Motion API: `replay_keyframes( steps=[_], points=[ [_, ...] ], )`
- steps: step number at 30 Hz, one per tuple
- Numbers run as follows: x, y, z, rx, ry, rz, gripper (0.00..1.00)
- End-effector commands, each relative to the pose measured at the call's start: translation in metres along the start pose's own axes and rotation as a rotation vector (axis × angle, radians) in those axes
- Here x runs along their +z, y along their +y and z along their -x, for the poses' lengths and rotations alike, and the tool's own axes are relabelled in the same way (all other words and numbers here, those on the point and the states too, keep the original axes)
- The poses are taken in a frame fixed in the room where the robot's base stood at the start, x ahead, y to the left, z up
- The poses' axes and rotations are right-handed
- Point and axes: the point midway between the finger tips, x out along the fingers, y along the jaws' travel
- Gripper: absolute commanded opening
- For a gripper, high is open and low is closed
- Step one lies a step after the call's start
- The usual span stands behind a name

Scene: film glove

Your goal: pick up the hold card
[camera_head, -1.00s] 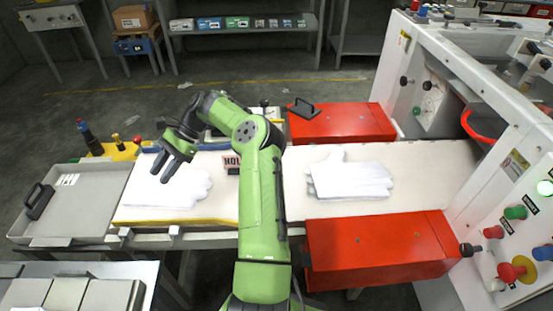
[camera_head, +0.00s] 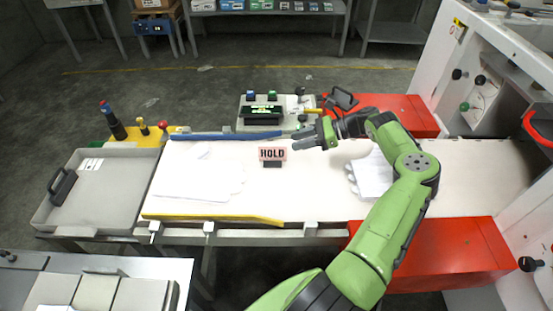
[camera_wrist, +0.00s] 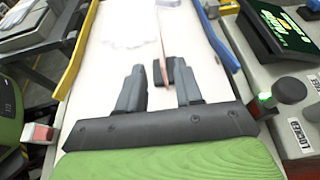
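The hold card (camera_head: 272,154) is a small pale sign with dark "HOLD" lettering. It stands upright in a small dark base on the white work surface, left of my gripper. In the wrist view the card (camera_wrist: 161,35) shows nearly edge-on, with its dark base block (camera_wrist: 170,73) just beyond and between the fingertip ends. My gripper (camera_head: 308,140) is to the right of the card, fingers pointing left towards it. In the wrist view my gripper (camera_wrist: 161,85) is open with an empty gap; no contact with the card is visible.
White gloves (camera_head: 195,178) lie left of the card; more gloves (camera_head: 370,176) lie to the right, partly behind my arm. A blue rail (camera_head: 225,136) and yellow rail (camera_head: 215,217) edge the surface. A control box with screen (camera_head: 262,114) stands behind. Red blocks (camera_head: 440,255) are at right.

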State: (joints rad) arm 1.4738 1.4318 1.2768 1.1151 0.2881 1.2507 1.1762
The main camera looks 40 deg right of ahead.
Motion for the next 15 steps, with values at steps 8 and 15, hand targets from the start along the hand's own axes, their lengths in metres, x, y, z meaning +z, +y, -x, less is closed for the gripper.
replay_keyframes(
  steps=[8, 15],
  points=[
    [-0.002, 0.0, -0.047, 0.001, 0.0, 0.0, 0.35],
    [-0.005, 0.0, -0.09, 0.003, 0.0, 0.001, 0.35]
  ],
)
